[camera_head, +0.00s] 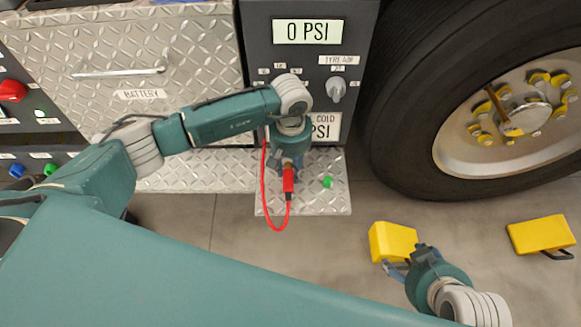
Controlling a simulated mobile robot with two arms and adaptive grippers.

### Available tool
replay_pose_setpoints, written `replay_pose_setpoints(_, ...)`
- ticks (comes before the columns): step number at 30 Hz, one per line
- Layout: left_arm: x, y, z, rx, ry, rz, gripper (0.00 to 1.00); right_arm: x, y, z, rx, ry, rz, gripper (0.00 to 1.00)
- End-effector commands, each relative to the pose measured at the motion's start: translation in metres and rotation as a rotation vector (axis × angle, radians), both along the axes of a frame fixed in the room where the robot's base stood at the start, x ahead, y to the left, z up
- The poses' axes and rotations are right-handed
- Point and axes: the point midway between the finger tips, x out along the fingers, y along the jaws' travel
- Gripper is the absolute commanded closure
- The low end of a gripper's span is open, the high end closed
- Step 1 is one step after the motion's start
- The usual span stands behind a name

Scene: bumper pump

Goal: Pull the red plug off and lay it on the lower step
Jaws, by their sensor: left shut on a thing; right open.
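The red plug (288,182) hangs below my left gripper (291,165), which is shut on it. In this view the plug lies over the diamond-plate step (331,203); its exact height above the plate is hard to tell. A red cable (264,190) runs from the plug's lower end in a loop past the step's front edge and up behind my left arm. My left arm hides the socket area. My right gripper (405,262) is open and empty beside a yellow block.
A small green piece (327,182) lies on the step, right of the plug. A pump panel (345,62) reading 0 PSI stands behind. A large wheel (500,110) is at right. Yellow blocks lie on the floor (395,239), one farther right (540,235).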

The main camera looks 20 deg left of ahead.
Motion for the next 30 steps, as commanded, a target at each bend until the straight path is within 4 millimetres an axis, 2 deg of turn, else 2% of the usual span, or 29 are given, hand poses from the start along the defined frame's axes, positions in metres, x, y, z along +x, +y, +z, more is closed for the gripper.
replay_pose_setpoints(5,0.0,0.0,0.0,-0.001,-0.001,0.0,1.0,0.0,0.0,0.0,0.0,0.0,0.0,0.38)
replay_pose_setpoints(6,0.0,0.0,0.0,-0.001,-0.001,0.0,0.62,0.0,0.0,0.0,0.0,0.0,0.0,0.38)
replay_pose_setpoints(9,0.0,0.0,0.0,0.0,0.0,0.0,0.46,0.0,0.0,0.0,0.0,0.0,0.0,0.38)
replay_pose_setpoints(25,0.0,0.0,0.001,0.0,0.0,0.0,0.46,0.0,0.0,0.001,0.0,0.001,0.0,0.38)
replay_pose_setpoints(30,0.002,0.0,0.016,-0.001,0.001,-0.006,0.46,0.0,0.0,0.014,0.0,0.001,0.0,0.38)
